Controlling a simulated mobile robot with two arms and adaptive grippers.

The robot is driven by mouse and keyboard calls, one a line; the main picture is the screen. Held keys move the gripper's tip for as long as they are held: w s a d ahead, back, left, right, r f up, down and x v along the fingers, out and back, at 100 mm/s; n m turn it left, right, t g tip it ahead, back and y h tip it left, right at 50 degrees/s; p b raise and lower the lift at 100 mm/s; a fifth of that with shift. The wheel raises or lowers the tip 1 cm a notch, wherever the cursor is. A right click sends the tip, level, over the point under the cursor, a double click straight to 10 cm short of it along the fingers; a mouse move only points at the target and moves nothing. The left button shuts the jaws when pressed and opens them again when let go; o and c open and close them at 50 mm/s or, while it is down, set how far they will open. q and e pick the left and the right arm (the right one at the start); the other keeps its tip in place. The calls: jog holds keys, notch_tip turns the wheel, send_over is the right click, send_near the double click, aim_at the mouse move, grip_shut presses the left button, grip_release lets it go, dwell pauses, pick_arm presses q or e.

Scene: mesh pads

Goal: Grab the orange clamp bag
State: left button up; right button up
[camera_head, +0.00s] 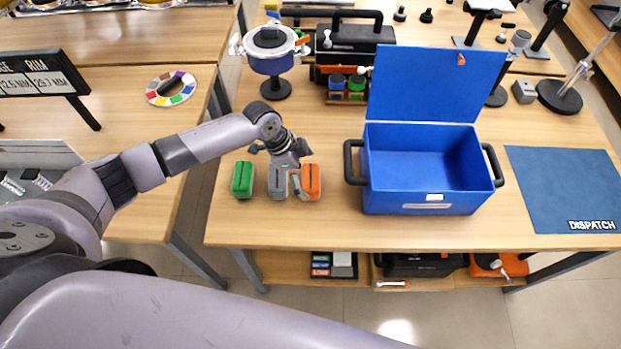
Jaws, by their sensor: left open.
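The orange clamp bag (313,182) stands on the wooden table, at the right end of a short row of bags. A grey bag (277,184) is just left of it, and a green bag (242,181) stands at the left end. My left gripper (285,167) is open and points down over the grey and orange bags, close to the orange bag's left side. A pale piece shows between the grey and orange bags; I cannot tell whether it is a fingertip. Contact with either bag is not clear. My right gripper is not in view.
An open blue box (427,209) with raised lid and black side handles stands right of the bags. A blue dispatch mat (568,160) lies farther right. A pot-like device (271,50) and a black toolbox (345,40) stand behind. Table before the bags is clear.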

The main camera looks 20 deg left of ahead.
aim_at(308, 176)
pick_arm(q)
jog(key=shift+x, duration=1.8)
jog(key=shift+d, duration=0.1)
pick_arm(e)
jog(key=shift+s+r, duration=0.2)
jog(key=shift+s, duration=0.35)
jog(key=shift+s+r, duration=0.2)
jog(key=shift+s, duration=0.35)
pick_arm(q)
jog(key=shift+c, duration=0.4)
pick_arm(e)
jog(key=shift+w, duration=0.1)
pick_arm(q)
jog(key=shift+c, duration=1.3)
jog(key=c, duration=0.9)
jog(key=shift+c, duration=0.5)
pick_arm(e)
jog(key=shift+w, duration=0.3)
pick_arm(q)
jog(key=shift+r, duration=0.15)
